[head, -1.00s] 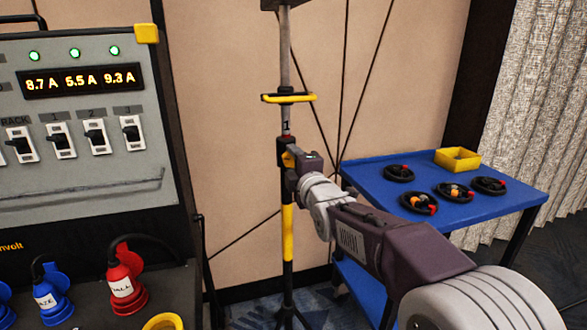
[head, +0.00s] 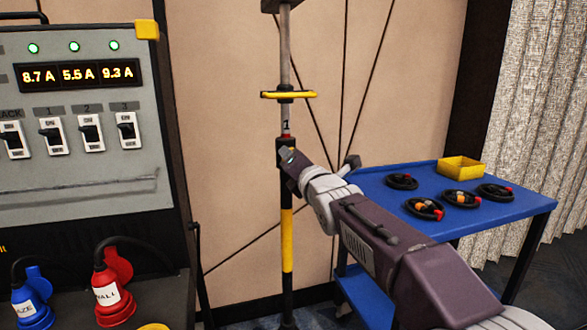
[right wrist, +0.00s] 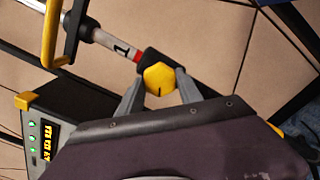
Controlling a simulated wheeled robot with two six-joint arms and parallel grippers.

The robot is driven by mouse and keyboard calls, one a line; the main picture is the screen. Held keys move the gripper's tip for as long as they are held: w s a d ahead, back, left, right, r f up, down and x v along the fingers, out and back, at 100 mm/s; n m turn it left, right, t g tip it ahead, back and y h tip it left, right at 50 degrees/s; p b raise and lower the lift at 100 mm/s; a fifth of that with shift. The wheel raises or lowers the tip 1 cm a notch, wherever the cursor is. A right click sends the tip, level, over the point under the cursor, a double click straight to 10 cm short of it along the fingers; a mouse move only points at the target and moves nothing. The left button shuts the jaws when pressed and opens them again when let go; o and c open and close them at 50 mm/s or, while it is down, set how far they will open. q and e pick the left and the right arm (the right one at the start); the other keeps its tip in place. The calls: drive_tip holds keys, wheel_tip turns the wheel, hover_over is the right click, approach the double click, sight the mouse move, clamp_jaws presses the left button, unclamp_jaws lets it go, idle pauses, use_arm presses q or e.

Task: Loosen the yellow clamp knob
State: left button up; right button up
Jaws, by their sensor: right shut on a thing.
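The yellow clamp knob (right wrist: 159,79) sits on the black collar of a stand in the right wrist view. It has a dark mark on its face. My right gripper (right wrist: 160,88) is shut on the knob, with one grey finger on each side of it. In the head view, my right gripper (head: 288,158) is at the stand's black collar (head: 284,148) and hides the knob. The stand's pole (head: 285,62) is upright, with a red band and a "1" label just above the collar. My left gripper is not in view.
A yellow crossbar handle (head: 289,95) is on the pole above the collar. A power rack (head: 80,215) with switches and plugs stands at left. A blue cart (head: 385,189) at right holds coiled cables and a yellow bin (head: 461,167).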

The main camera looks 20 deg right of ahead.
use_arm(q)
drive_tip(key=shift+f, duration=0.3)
use_arm(e)
drive_tip(key=shift+f+n, duration=0.1)
drive_tip(key=shift+n, duration=0.2)
drive_tip(key=o, duration=1.4)
drive_tip(key=shift+c, duration=0.2)
